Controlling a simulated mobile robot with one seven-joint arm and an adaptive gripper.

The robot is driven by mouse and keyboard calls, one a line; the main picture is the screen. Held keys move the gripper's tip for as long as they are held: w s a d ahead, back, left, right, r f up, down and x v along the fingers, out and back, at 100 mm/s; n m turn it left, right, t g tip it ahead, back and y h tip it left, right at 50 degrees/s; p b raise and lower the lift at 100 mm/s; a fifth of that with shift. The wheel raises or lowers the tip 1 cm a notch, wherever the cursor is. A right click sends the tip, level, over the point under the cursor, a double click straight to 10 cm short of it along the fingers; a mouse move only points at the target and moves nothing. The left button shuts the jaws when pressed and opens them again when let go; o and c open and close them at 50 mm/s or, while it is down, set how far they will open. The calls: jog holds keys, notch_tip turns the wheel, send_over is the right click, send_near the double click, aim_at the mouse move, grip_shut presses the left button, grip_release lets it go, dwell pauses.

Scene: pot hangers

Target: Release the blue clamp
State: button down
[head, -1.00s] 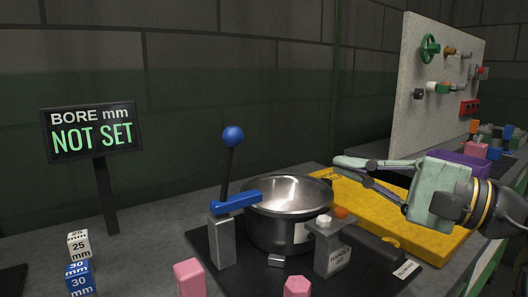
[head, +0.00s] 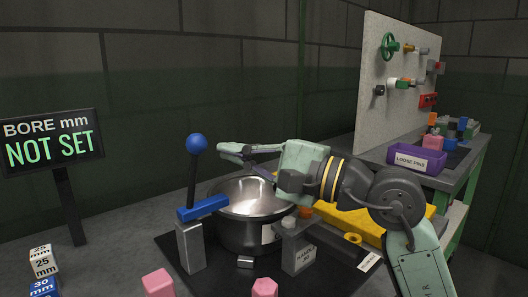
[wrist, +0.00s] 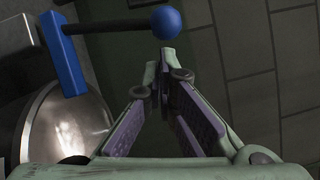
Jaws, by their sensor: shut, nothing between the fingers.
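The blue clamp (head: 203,208) is a blue bar on a grey post, with a dark upright lever topped by a blue ball knob (head: 197,144). Its bar reaches over the left rim of a steel pot (head: 254,231). My gripper (head: 222,150) is shut and empty, above the pot with its fingertips just right of the knob in the head view. In the wrist view the knob (wrist: 166,22) shows just beyond my fingertips (wrist: 166,58), seemingly apart from them. The blue bar (wrist: 62,55) lies to their left there, beside the shiny pot.
A sign (head: 50,137) reading "BORE mm NOT SET" stands at left. Pink blocks (head: 158,283) and number cubes (head: 43,262) lie in front. A yellow board (head: 345,228) is behind the pot. A pegboard (head: 395,90) and purple bin (head: 417,158) stand at right.

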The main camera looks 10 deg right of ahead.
jog(key=shift+s+a+r, duration=0.1)
jog(key=shift+a, duration=0.4)
jog(key=shift+s+a+r+n, duration=0.15)
jog(key=shift+a+r+n, duration=0.05)
jog(key=shift+a+n, duration=0.1)
